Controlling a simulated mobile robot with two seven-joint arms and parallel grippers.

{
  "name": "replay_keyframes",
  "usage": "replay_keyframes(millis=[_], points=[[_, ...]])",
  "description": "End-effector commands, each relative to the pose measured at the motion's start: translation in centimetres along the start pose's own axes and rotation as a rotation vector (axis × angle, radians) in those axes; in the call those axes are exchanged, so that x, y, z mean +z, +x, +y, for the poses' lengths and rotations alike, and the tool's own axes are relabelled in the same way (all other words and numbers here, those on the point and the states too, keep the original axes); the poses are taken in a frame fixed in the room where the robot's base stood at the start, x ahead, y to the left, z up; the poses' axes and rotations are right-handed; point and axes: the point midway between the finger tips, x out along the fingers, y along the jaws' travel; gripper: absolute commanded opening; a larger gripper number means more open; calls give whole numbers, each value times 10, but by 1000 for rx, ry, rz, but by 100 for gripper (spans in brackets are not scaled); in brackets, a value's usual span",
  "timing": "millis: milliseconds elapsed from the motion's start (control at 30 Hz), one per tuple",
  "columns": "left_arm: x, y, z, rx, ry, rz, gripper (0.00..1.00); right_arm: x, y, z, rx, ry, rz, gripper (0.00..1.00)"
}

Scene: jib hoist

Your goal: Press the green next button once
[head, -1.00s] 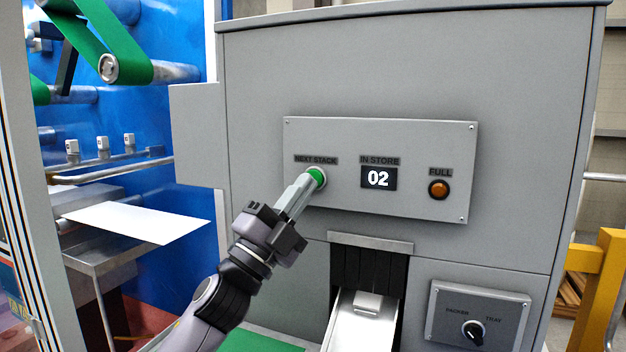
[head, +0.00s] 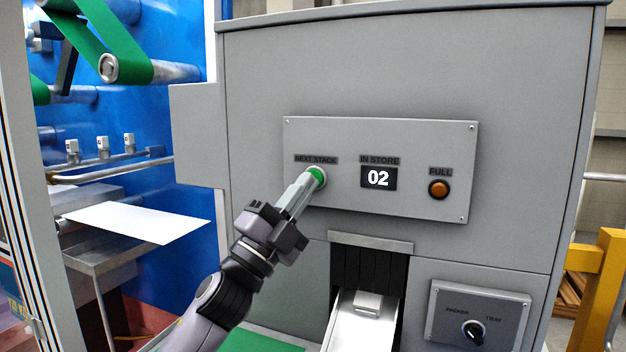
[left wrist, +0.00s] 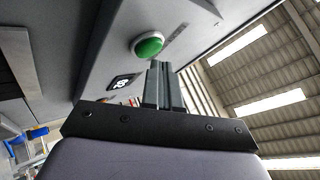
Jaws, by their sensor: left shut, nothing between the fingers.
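The green button (head: 318,176) sits under the NEXT STACK label at the left of a grey panel (head: 340,140) on the machine front. It also shows in the left wrist view (left wrist: 149,45), just beyond my fingertips. My left gripper (head: 308,184) is shut and empty, its fingertips at the lower left of the button and covering part of it in the head view. I cannot tell whether they touch it. In the left wrist view the shut fingers (left wrist: 161,68) point toward the button. The display (head: 378,178) reads 02. My right gripper is not in view.
An orange FULL lamp (head: 438,189) is at the panel's right. Below are a chute (head: 362,318) with a metal tray and a PACKER/TRAY selector knob (head: 473,332). A white sheet (head: 138,222) lies at left, and a yellow rail (head: 597,285) stands at right.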

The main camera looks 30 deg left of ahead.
Motion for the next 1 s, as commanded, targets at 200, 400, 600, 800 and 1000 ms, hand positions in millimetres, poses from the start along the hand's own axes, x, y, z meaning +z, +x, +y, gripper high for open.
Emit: replay_keyframes(millis=[200,400,600,800,1000], points=[[2,2,2,0,-1,0,0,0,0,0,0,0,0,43],[2,2,2,0,-1,0,0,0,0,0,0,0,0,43],[2,4,3,0,-1,0,0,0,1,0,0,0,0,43],[4,5,4,0,-1,0,0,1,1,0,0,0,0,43],[5,7,5,-1,-1,0,0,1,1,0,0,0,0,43]])
